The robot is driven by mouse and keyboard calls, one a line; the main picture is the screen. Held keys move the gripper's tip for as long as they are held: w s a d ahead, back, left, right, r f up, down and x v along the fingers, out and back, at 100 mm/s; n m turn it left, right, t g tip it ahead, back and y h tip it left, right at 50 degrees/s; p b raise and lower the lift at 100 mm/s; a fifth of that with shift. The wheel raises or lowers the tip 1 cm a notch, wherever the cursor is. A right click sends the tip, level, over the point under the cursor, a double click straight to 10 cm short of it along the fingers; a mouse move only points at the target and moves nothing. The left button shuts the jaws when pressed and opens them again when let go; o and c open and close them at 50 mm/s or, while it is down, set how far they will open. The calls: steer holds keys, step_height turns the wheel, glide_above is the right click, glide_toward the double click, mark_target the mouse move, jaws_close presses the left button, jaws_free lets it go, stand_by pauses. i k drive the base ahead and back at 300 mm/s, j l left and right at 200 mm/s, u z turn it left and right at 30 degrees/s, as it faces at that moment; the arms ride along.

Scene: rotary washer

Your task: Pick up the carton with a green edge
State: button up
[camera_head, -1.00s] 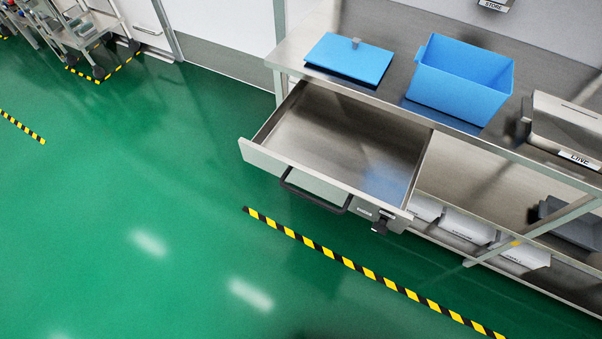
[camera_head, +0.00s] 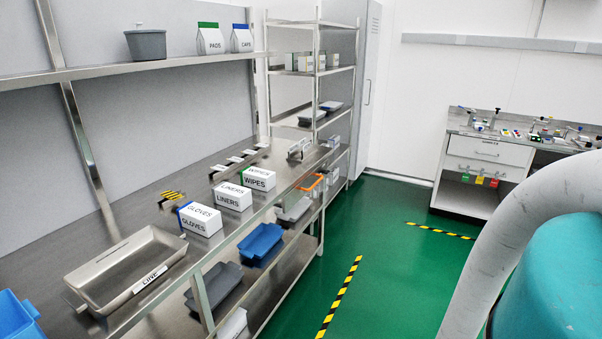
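The carton with a green edge, a white box labelled WIPES (camera_head: 259,180), stands on the steel bench. Its green strip is on its left edge. A plain white LINERS carton (camera_head: 233,198) stands nearer, just in front of it. A white GLOVES carton (camera_head: 201,221) with a blue edge stands nearer still. All three are upright in a row along the bench's front side. My gripper is not in view. Only parts of my own arm show at the right edge.
A steel tray (camera_head: 125,272) sits nearer on the bench, with part of a blue bin (camera_head: 18,318) at lower left. A shelf above holds a grey tub (camera_head: 147,44) and PADS (camera_head: 210,40) and CAPS (camera_head: 242,39) packs. Green floor (camera_head: 380,262) is clear right of the bench.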

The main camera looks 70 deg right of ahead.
mark_target(260, 179)
steer(key=z, duration=1.3)
steer(key=i+l, duration=0.1)
steer(key=l, duration=0.25)
steer(key=i+l, duration=0.15)
steer(key=l, duration=0.15)
steer(key=i+l, duration=0.1)
steer(key=l, duration=0.25)
